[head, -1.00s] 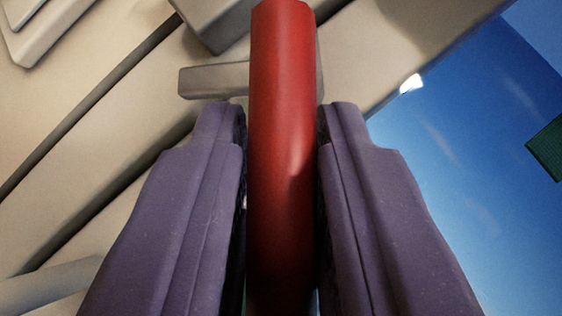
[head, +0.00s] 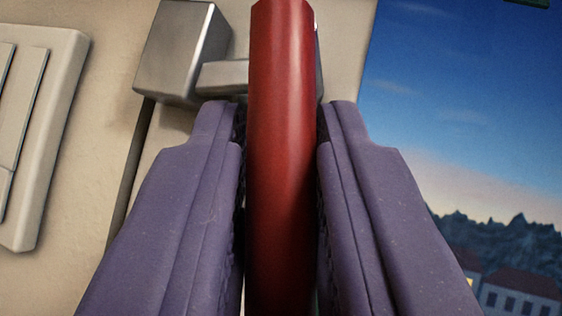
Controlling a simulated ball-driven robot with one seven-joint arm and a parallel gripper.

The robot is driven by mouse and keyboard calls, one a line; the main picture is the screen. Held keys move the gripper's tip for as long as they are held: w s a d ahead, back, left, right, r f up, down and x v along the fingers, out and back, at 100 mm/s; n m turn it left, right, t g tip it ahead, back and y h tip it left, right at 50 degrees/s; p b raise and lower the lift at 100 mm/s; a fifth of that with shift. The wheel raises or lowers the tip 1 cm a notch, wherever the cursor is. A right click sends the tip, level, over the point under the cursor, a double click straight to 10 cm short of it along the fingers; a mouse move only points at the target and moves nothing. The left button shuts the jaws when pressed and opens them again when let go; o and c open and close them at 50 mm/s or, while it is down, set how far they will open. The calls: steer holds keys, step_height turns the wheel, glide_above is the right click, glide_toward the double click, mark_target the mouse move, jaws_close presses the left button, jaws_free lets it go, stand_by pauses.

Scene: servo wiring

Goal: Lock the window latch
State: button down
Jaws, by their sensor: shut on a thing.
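A red bar-shaped latch handle (head: 281,120) stands nearly upright in the middle of the head view. A grey metal arm (head: 222,77) runs left from behind the handle to a grey metal block (head: 182,50), which sits on the pale frame. My gripper (head: 282,125) is shut on the red handle, with one purple finger on each side. The handle's top end is near the upper picture edge. Its lower end runs out of the picture, and the far side of the metal arm is hidden behind the handle.
A pale switch plate (head: 45,130) is mounted on the beige wall at the left. A dark gap (head: 128,185) runs down from the metal block. At the right, the window pane (head: 450,110) shows a blue sky, dark hills and houses.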

stand_by(0.4)
steer(key=c, duration=1.1)
jaws_free()
steer(key=shift+a, duration=0.1)
steer(key=v, duration=0.8)
steer(key=shift+w, duration=0.1)
